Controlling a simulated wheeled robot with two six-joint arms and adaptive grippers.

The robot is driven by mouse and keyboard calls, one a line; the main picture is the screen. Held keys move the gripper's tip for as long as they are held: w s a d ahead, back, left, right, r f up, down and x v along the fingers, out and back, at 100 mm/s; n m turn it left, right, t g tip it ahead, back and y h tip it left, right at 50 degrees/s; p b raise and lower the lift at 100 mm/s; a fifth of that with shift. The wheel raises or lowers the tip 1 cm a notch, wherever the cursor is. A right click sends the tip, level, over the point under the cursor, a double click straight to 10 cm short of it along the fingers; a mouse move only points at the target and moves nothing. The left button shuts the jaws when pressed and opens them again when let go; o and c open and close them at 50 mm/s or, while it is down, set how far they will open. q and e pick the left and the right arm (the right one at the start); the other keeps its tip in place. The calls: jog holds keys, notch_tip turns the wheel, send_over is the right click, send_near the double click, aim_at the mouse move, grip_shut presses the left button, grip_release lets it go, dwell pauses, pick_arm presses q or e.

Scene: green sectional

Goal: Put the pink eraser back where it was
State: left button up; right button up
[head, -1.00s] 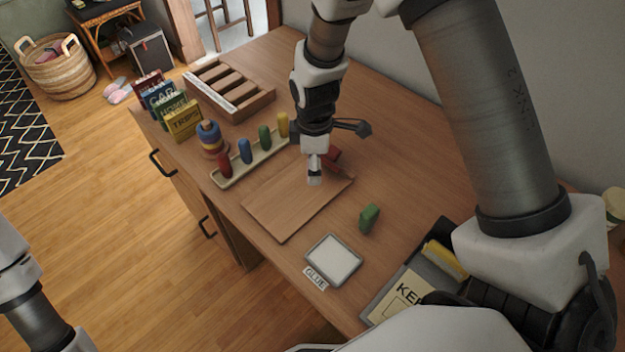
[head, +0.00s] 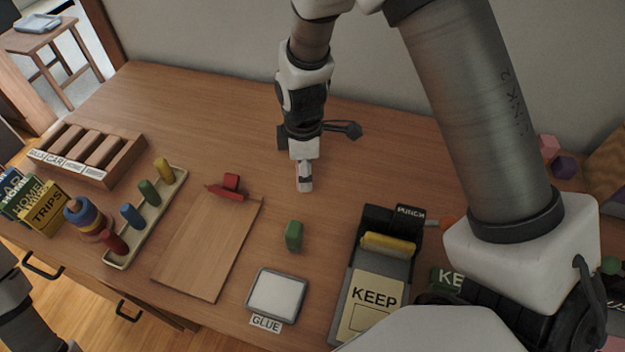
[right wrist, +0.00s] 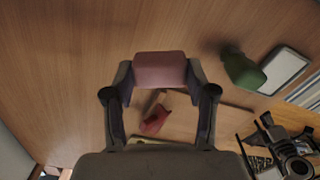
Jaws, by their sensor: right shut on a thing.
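The pink eraser (right wrist: 160,70) is a pale pink block between the two fingertips in the right wrist view. My right gripper (right wrist: 160,78) is shut on it, a finger on each side. In the head view my right gripper (head: 304,184) points down over the bare desk, behind the green block and right of the clipboard.
A wooden clipboard (head: 209,250) with a red clip (head: 231,184) lies left of my right gripper. A peg tray (head: 151,222) is farther left.

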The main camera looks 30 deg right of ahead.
aim_at(305, 197)
notch_tip(305, 197, down, 7)
jog(key=shift+w+r, duration=0.15)
jog(key=o, duration=1.2)
notch_tip(305, 197, up, 12)
